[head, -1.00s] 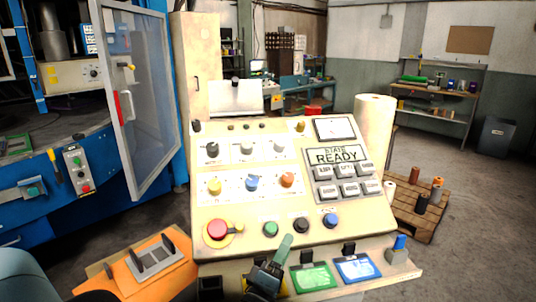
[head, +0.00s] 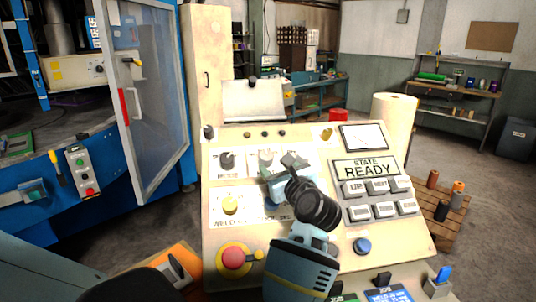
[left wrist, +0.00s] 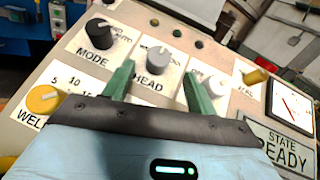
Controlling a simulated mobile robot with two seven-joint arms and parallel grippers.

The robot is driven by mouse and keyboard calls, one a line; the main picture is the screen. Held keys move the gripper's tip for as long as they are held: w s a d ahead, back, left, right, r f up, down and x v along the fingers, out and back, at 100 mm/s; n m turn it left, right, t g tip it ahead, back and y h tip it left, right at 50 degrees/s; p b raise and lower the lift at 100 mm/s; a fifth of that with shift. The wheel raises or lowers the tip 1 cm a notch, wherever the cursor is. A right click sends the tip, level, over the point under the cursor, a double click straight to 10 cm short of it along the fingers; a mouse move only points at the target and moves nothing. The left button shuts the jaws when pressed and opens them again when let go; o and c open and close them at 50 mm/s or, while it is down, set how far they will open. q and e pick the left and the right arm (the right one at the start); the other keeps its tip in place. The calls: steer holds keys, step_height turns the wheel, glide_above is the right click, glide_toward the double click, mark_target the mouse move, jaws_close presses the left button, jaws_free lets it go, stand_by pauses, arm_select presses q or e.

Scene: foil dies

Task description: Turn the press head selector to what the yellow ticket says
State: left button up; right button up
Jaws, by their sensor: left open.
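The press head selector is a grey knob (left wrist: 158,58) marked HEAD in the left wrist view. It also shows in the head view (head: 266,156), just beyond my gripper. My left gripper (left wrist: 158,72) is open, one green finger on each side of the knob in the picture; I cannot tell whether they touch it. In the head view my left gripper (head: 281,166) reaches over the console's upper knob row. The selector's pointer setting is too small to read. I see no yellow ticket; my arm hides part of the console's front. My right gripper is not in view.
A black MODE knob (head: 227,160) is left of the selector, and a white knob (left wrist: 215,86) right of it. A yellow knob (head: 231,204), red stop button (head: 233,258) and blue button (head: 362,246) are lower. The display (head: 366,169) reads STATE READY.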

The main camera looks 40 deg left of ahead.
mark_target(267, 156)
arm_select(q)
steer(key=shift+p+x, duration=0.4)
steer(key=shift+x, duration=3.55)
steer(key=c, duration=1)
